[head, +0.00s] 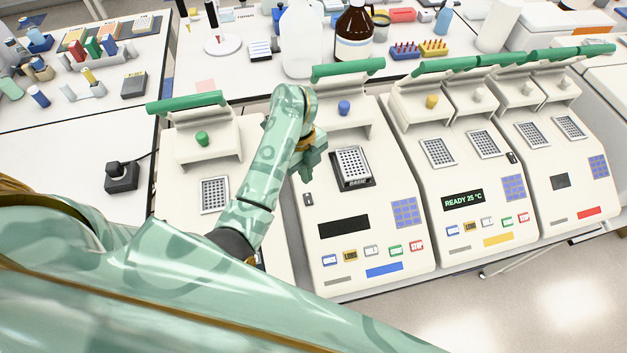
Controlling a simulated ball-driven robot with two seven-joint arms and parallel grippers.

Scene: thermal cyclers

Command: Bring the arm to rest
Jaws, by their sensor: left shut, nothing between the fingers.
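My left arm comes in from the lower left and bends upward in front of the cyclers. My left gripper (309,165) is shut and empty. In the picture it lies just left of the sample block (352,166) of the cycler with the blue bar (330,200). I cannot tell its exact height above that machine. This cycler's lid, with a green handle (348,69) and a blue knob, is raised. The leftmost cycler (180,180) also has its lid up and is partly hidden by my forearm. My right gripper is not in view.
To the right stand a cycler (455,170) reading "READY 25 °C" and another with a red bar (560,190), lids up. Behind are a brown bottle (354,35), a white jug (301,40) and tube racks (433,48). A black box (121,178) sits on the left bench.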

